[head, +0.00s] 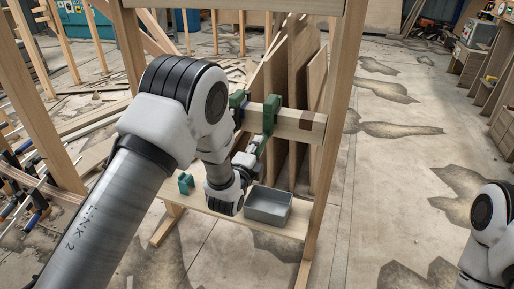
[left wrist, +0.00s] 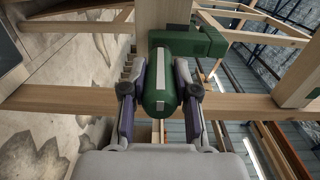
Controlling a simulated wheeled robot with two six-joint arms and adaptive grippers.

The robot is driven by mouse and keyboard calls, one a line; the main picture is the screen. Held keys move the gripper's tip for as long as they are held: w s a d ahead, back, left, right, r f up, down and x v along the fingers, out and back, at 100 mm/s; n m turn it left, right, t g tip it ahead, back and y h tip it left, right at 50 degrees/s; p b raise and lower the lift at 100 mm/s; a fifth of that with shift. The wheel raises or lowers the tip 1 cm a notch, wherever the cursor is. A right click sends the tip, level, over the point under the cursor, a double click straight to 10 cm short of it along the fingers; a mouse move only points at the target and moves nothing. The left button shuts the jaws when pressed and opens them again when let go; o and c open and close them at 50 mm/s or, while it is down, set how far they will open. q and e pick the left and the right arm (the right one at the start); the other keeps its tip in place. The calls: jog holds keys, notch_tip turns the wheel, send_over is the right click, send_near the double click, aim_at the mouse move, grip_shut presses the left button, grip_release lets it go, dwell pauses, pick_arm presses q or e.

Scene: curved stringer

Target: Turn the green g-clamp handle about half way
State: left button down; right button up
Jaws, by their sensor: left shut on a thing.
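The green g-clamp (head: 269,116) grips the wooden beam, and its frame also shows in the left wrist view (left wrist: 214,44). Its green handle (left wrist: 160,88) is a thick rounded cylinder with a pale stripe along it, facing the wrist camera. My left gripper (left wrist: 160,96) has one dark finger on each side of the handle and is shut on it. In the head view my left gripper (head: 248,158) reaches up to the clamp from below, and the handle is mostly hidden there. My right arm shows at the right edge; its gripper is out of view.
A second green clamp part (head: 238,104) sits left on the beam (head: 300,123). A grey bin (head: 268,206) and a small teal object (head: 185,184) stand on the low shelf board. A wooden post (head: 331,130) stands right of the clamp. The floor further right is open.

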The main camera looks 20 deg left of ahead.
pick_arm(q)
jog(key=shift+f, duration=0.1)
dwell(0.3)
jog(key=c, duration=0.9)
grip_release()
jog(key=shift+o, duration=0.2)
jog(key=shift+s, duration=0.1)
jog(key=s, duration=1.1)
jog(key=shift+s+a, duration=0.2)
jog(key=shift+s, duration=0.2)
jog(key=shift+s, duration=1)
